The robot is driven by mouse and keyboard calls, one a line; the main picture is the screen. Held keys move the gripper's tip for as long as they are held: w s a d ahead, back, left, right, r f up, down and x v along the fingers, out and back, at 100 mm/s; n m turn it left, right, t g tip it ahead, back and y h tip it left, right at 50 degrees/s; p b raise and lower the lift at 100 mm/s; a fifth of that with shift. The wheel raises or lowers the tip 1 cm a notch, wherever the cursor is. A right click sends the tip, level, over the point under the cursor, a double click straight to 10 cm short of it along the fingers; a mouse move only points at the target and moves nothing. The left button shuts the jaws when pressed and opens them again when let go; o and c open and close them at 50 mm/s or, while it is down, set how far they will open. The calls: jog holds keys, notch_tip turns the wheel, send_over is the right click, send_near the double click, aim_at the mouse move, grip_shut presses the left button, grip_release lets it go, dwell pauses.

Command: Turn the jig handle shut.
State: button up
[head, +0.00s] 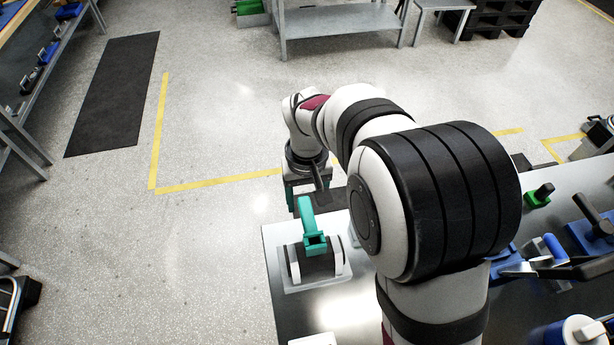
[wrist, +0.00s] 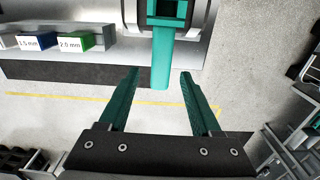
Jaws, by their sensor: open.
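The jig handle (head: 307,222) is a green lever on a grey jig with two side cheeks (head: 318,265), near the left end of the metal bench. In the head view it stands up from the jig and tilts toward my gripper (head: 306,195). In the wrist view the green handle (wrist: 163,60) comes down from the top, and its free end appears between the two green fingertips of my gripper (wrist: 159,74). The fingers are apart with gaps on both sides of the handle. I cannot tell how deep the handle sits between them.
The bench (head: 340,310) also carries a small green block with a black knob (head: 540,195) and several blue fixtures (head: 590,235) at the right. Labelled bins (wrist: 75,42) show in the wrist view. Open floor with yellow lines (head: 215,182) lies left of the bench.

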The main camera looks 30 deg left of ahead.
aim_at(307, 209)
notch_tip(307, 209, up, 13)
dwell(0.3)
jog(key=d+r+m, duration=0.2)
jog(key=d+m, duration=0.2)
jog(key=d, duration=0.7)
jog(key=s+d+f+m+y, duration=0.1)
jog(key=s+d+f+m, duration=0.1)
jog(key=s+d+m, duration=0.3)
jog(key=s+d+f+m, duration=0.3)
jog(key=s+d+m, duration=0.2)
jog(key=s+d, duration=0.5)
jog(key=shift+d+f+y, duration=0.35)
jog(key=shift+d+y, duration=0.05)
jog(key=shift+d, duration=0.25)
